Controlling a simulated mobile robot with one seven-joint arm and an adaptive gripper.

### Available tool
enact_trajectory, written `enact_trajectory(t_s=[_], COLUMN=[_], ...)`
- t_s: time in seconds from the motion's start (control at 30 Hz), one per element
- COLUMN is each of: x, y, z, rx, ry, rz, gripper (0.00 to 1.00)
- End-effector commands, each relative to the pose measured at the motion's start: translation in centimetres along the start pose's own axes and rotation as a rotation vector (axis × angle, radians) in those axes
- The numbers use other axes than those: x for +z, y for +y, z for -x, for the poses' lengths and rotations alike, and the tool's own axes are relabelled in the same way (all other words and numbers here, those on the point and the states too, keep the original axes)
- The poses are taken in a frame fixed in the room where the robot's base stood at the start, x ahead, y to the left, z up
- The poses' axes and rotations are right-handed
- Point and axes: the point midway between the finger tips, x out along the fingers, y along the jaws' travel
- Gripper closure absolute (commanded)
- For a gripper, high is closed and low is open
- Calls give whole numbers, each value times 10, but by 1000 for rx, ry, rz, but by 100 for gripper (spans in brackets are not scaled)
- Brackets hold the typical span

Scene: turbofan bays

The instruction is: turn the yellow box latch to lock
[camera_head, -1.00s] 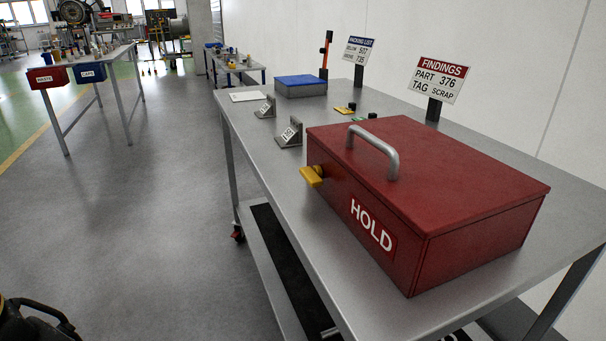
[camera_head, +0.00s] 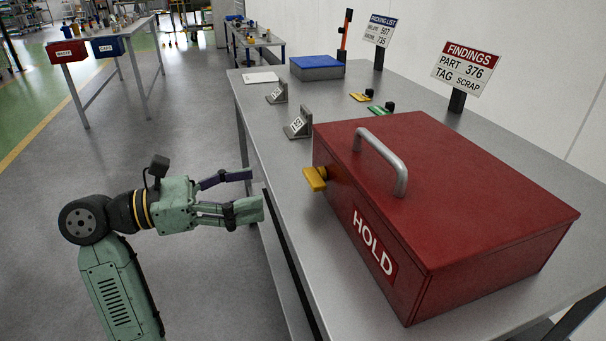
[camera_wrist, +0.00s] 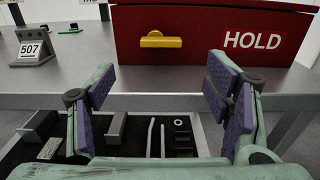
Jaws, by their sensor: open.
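The yellow latch (camera_head: 315,179) sits on the side face of the red HOLD box (camera_head: 470,180), near its left end. In the wrist view the latch (camera_wrist: 160,39) lies horizontal on the front of the red box (camera_wrist: 205,20), left of the HOLD lettering. The box lid is down. My gripper (camera_head: 256,192) is open and empty at the table's edge, left of the latch and apart from it. In the wrist view my gripper (camera_wrist: 165,105) has its purple-padded fingers spread below the latch, with nothing between them.
The metal table (camera_head: 262,110) carries numbered stands (camera_head: 298,124), a blue-topped box (camera_head: 317,67) and a FINDINGS sign (camera_head: 466,68). A lower shelf with dark foam and tools (camera_wrist: 150,135) shows under the table edge. Open floor (camera_head: 190,150) lies left of the table.

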Motion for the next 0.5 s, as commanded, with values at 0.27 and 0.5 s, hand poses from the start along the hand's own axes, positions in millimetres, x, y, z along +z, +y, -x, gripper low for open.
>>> enact_trajectory(t_s=[0.27,0.5], x=[3,3], y=[-2,-2], z=[-49,-88], rx=[-5,-4], ry=[-3,-3], rz=[1,0], gripper=[28,28])
